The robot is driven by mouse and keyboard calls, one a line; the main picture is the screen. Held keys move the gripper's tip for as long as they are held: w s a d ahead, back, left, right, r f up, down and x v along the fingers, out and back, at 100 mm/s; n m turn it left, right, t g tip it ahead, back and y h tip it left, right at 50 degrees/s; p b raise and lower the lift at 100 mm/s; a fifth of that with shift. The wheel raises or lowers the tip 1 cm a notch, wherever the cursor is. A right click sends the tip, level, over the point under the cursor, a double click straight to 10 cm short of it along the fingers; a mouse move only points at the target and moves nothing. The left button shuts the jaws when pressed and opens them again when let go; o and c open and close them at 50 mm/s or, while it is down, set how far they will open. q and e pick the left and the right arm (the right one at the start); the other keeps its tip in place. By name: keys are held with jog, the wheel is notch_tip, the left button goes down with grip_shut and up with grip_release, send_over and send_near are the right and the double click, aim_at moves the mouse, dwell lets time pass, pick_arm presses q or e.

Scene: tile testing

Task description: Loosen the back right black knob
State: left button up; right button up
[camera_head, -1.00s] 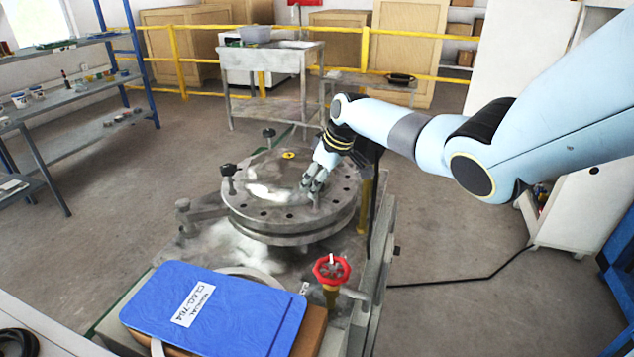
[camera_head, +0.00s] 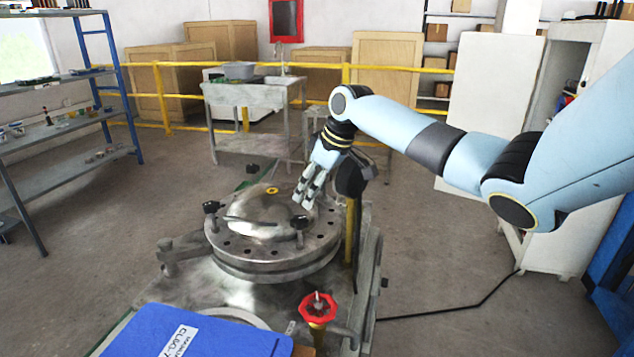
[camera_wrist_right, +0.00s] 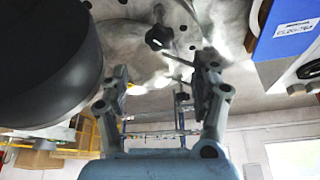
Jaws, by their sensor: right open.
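The round metal lid (camera_head: 262,217) sits on the chamber, with bolts around its rim. Black knobs show at its left (camera_head: 211,207), at the back (camera_head: 252,169) and at the front right (camera_head: 300,223). My right gripper (camera_head: 302,196) is open and empty, above the lid's right side, over the front-right knob and apart from it. In the right wrist view, my open jaws (camera_wrist_right: 157,85) face the lid; one black knob (camera_wrist_right: 158,37) lies beyond them, and a smaller dark one (camera_wrist_right: 182,97) shows between them. Which knob is the back right one is unclear. My left gripper is out of view.
A dark rounded part (camera_head: 350,178) stands just right of my gripper, and shows large in the right wrist view (camera_wrist_right: 45,60). A red valve handle (camera_head: 317,307) and a blue notebook (camera_head: 200,335) are in front. Yellow railing (camera_head: 400,68) runs behind.

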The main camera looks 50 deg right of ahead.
jog(key=shift+v, duration=1.05)
